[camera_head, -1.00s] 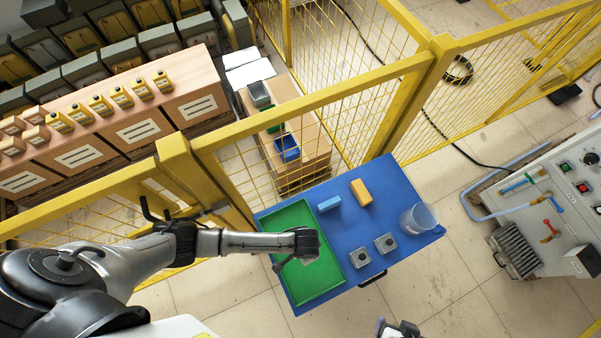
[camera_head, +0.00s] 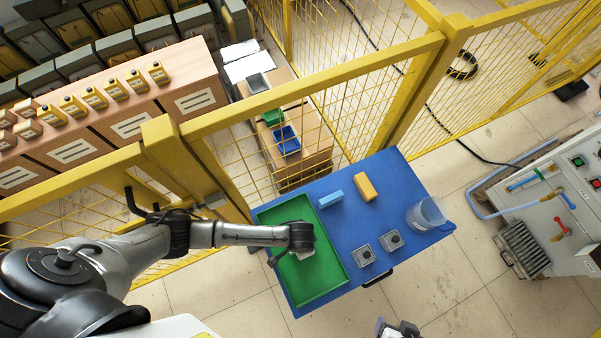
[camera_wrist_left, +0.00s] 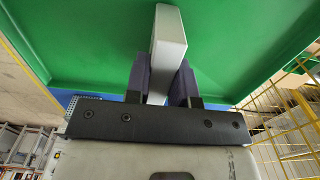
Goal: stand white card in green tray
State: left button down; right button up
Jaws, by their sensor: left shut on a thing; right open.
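The white card (camera_wrist_left: 169,40) is a thick, pale slab in the left wrist view, held between the dark fingers of my left gripper (camera_wrist_left: 164,82). The green floor of the tray spreads behind its far end; I cannot tell whether they touch. In the head view the green tray (camera_head: 318,287) lies on the left part of the blue table. My left gripper (camera_head: 303,250) is over the tray, and its wrist hides most of the card there. My right gripper (camera_head: 398,329) is open at the bottom edge, off the table.
On the blue table (camera_head: 405,185) are a light blue block (camera_head: 330,199), a yellow-orange block (camera_head: 365,187), two grey square parts (camera_head: 364,255) and a clear beaker (camera_head: 425,214). A yellow mesh fence (camera_head: 310,90) stands behind the table. A control panel (camera_head: 560,215) is at right.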

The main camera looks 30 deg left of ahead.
pick_arm(q)
jog(key=shift+f, duration=0.2)
jog(key=c, duration=1)
grip_release()
jog(key=shift+r, duration=0.1)
